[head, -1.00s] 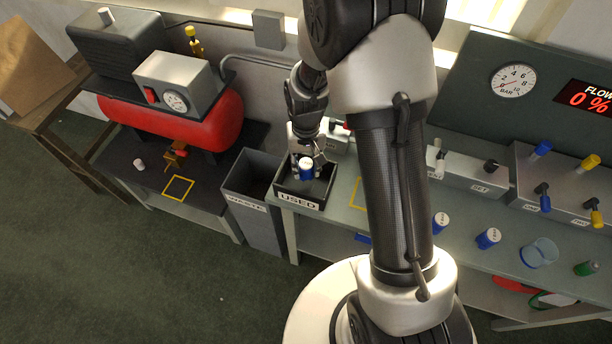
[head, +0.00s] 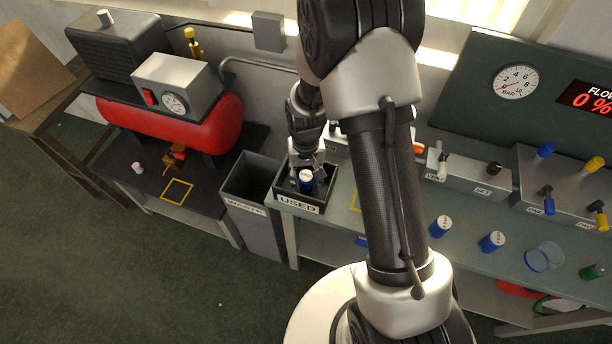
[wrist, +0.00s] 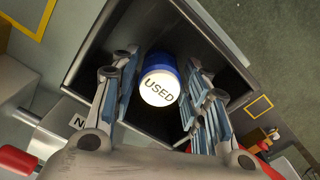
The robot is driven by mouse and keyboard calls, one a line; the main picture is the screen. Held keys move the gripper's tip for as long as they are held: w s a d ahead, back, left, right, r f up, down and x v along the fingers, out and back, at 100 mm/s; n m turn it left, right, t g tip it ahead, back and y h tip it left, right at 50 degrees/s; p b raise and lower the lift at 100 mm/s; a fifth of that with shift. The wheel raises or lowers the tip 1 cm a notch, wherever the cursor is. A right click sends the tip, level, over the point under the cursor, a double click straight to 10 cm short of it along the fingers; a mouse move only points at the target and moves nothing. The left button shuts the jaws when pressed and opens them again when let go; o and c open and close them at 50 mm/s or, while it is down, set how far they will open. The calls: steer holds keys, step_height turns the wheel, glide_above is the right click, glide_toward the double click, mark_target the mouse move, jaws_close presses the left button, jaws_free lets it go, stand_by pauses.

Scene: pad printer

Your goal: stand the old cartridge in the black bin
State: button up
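The old cartridge (head: 306,182) is blue with a white top. In the wrist view its top reads USED (wrist: 159,88). It stands, apparently upright, inside the black bin (head: 299,207), whose front label also reads USED. The bin's dark wall shows around it in the wrist view (wrist: 100,45). My gripper (head: 306,178) reaches down into the bin with a finger on each side of the cartridge. In the wrist view the fingers (wrist: 160,100) are spread, with narrow gaps beside the cartridge. Its base is hidden.
A grey waste bin (head: 252,190) stands left of the black bin. The bench to the right holds blue cartridges (head: 440,226), a clear cup (head: 543,257) and a valve panel (head: 560,185). A red tank (head: 180,120) is at left.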

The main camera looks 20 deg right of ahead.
steer(key=shift+o, duration=0.7)
step_height(320, 180, up, 12)
steer(key=p, duration=0.4)
step_height(320, 180, up, 10)
steer(key=t, duration=0.1)
glide_above(306, 177)
steer(key=s, duration=0.3)
steer(key=s+r+n+t, duration=0.1)
steer(key=s+r, duration=0.5)
steer(key=s, duration=0.3)
steer(key=s+r+t, duration=0.2)
steer(key=s+r, duration=0.4)
steer(key=s, duration=0.3)
steer(key=shift+s+r+n+t, duration=0.2)
steer(key=shift+n+t, duration=0.1)
steer(key=shift+n, duration=0.1)
